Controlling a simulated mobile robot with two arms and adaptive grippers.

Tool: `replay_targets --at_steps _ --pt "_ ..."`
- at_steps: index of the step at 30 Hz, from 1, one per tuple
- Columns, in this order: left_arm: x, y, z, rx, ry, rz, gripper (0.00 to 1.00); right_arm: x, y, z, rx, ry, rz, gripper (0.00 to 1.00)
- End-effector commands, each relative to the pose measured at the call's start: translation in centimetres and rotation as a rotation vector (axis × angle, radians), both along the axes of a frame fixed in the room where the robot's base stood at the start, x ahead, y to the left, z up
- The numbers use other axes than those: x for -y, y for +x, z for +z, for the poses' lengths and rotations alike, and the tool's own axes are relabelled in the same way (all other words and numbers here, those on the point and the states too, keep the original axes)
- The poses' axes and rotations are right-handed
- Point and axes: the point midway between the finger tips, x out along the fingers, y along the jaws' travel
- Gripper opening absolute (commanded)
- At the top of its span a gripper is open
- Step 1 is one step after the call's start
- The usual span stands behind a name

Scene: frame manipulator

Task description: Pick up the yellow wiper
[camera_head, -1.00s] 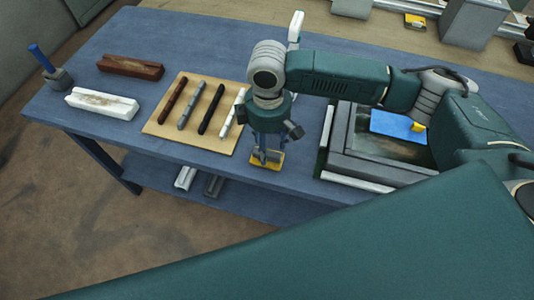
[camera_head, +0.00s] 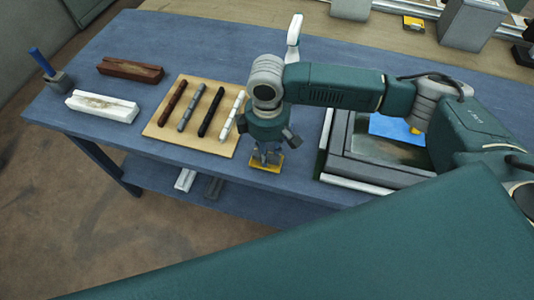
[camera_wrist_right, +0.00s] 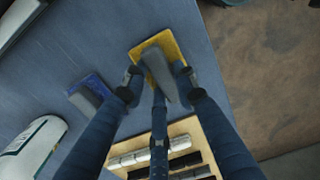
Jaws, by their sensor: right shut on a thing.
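The yellow wiper (camera_head: 265,166) has a flat yellow base and a grey handle. It is at the table's front edge, just right of the wooden board. My right gripper (camera_head: 266,153) points down over it. In the right wrist view, the fingers of my right gripper (camera_wrist_right: 160,82) are closed on the grey handle of the yellow wiper (camera_wrist_right: 153,40). The base looks close to the blue tabletop; I cannot tell whether it touches. My left gripper does not show.
A tan board (camera_head: 170,136) with several rods lies left of the gripper. A grey framed box (camera_head: 345,165) with a blue panel (camera_head: 397,125) stands to the right. White (camera_head: 103,106) and brown (camera_head: 131,69) blocks lie at left. A blue wiper (camera_wrist_right: 92,95) shows in the wrist view.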

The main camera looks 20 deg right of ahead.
Motion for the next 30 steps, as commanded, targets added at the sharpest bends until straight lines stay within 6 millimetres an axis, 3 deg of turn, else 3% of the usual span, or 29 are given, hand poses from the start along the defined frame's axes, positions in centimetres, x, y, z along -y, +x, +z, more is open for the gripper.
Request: replay_targets --at_steps 8,21,25,30 --pt "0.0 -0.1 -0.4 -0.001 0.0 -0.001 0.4 0.0 0.1 2.6 0.005 0.002 0.0 0.02" --pt "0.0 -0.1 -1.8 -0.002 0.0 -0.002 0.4 -0.1 0.1 14.5 0.006 0.002 0.0 0.02" --pt "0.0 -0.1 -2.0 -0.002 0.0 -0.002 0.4 0.0 0.1 17.2 0.006 0.001 0.0 0.02" --pt "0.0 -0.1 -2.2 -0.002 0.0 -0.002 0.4 0.0 0.1 19.3 0.002 0.0 -0.001 0.02"
